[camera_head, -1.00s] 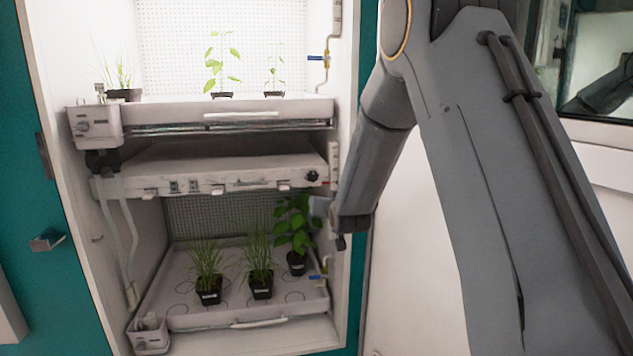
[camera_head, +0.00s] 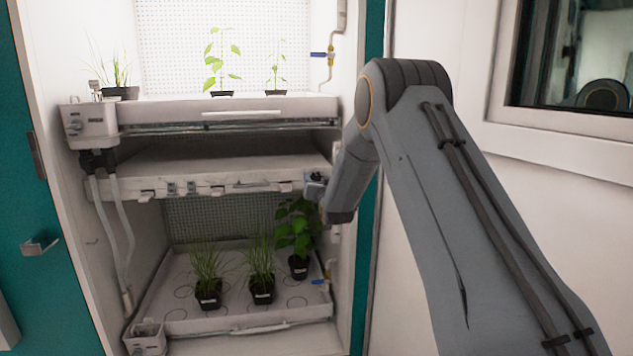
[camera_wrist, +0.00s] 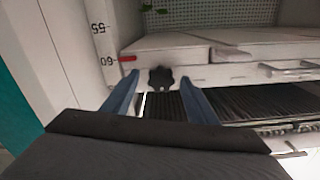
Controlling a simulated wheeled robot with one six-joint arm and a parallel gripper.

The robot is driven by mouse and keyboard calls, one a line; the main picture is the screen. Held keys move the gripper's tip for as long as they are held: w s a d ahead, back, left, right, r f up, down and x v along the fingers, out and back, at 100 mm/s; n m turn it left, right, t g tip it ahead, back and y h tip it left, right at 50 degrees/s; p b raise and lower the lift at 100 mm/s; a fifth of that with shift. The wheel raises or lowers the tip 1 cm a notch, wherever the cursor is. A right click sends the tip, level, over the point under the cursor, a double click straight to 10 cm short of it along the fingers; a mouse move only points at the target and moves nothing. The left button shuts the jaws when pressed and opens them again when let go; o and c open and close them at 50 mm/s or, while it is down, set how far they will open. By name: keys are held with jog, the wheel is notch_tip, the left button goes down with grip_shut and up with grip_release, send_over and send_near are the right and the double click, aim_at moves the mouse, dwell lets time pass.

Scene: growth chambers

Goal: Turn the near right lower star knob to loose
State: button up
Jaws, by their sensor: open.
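The black star knob (camera_wrist: 161,79) sits on the front edge of the pale middle shelf unit (camera_head: 235,187), near its right end in the head view. The wrist view looks upside down, and there the knob shows between my two blue-grey fingers. My gripper (camera_wrist: 160,82) is open, with a finger on each side of the knob and gaps visible. I cannot tell how far the tips reach past it. In the head view, my gripper (camera_head: 314,186) is at the shelf's right end and hides the knob.
Below the shelf, a lower tray (camera_head: 195,325) holds potted grasses and a leafy plant (camera_head: 297,232) close under my gripper. A blue-handled valve (camera_head: 321,282) is on the right wall. The upper tray (camera_head: 270,105) carries more plants. A red marker (camera_wrist: 127,59) and number scale are beside the knob.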

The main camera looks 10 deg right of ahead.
jog(key=shift+a, duration=0.1)
jog(key=shift+a, duration=0.1)
jog(key=c, duration=1.1)
jog(key=shift+o, duration=0.2)
jog(key=shift+n, duration=0.4)
jog(key=n+b, duration=0.1)
jog(key=n, duration=0.3)
jog(key=shift+b, duration=0.4)
jog(key=n+b, duration=0.1)
jog(key=n, duration=0.3)
jog(key=shift+n, duration=0.3)
jog(key=n+b, duration=0.1)
jog(key=n, duration=0.3)
jog(key=shift+n+b, duration=0.6)
jog(key=shift+n, duration=1.6)
